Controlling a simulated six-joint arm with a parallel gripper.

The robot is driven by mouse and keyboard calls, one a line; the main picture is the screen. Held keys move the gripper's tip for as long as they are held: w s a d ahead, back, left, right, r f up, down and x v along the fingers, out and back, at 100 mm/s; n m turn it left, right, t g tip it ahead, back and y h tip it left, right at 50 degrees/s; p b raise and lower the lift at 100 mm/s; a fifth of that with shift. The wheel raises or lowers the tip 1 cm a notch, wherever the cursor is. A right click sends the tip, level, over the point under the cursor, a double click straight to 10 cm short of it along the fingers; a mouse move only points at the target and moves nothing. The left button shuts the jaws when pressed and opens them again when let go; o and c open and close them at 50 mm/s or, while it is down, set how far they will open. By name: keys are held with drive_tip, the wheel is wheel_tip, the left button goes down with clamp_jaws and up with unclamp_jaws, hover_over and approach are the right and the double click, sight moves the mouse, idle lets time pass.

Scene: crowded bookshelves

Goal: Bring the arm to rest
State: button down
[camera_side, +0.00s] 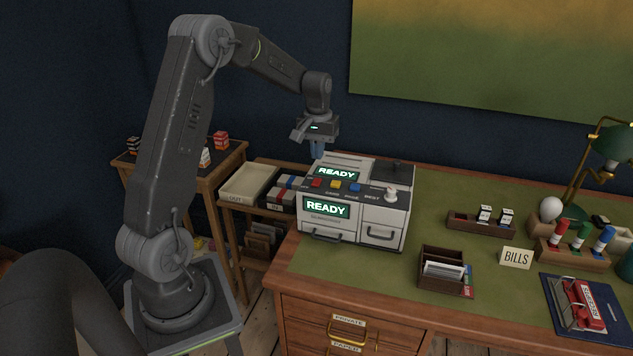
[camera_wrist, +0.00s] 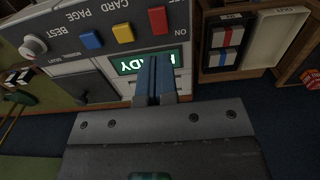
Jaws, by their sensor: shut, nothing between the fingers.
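My gripper (camera_side: 317,148) hangs at the end of my bent arm, pointing down just behind the left part of the grey machine (camera_side: 385,222) in the side view. In the wrist view, its two blue fingers (camera_wrist: 154,66) are together with nothing between them. They overlap the green READY display (camera_wrist: 128,64) in the picture; I cannot tell the exact gap to the machine. The machine has red, yellow and blue buttons, a white knob (camera_side: 390,195) and two READY displays.
An OUT tray (camera_side: 250,183) and a small side table (camera_side: 180,165) stand left. Open air surrounds the upper arm.

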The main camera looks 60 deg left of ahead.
drive_tip(key=s+d+r+m+t, duration=0.1)
drive_tip(key=s+d+r+m, duration=0.15)
drive_tip(key=d+r, duration=0.4)
drive_tip(key=s+d+r+m+t, duration=0.1)
drive_tip(key=s+d+r, duration=0.25)
drive_tip(key=d, duration=0.55)
drive_tip(key=s+d+r+m+t, duration=0.1)
drive_tip(key=s+d+m+t, duration=0.2)
drive_tip(key=s+d, duration=0.9)
drive_tip(key=shift+s+r+m+t, duration=0.3)
drive_tip(key=shift+s+r+m, duration=0.05)
drive_tip(key=shift+s+m, duration=0.85)
drive_tip(key=shift+w, duration=0.15)
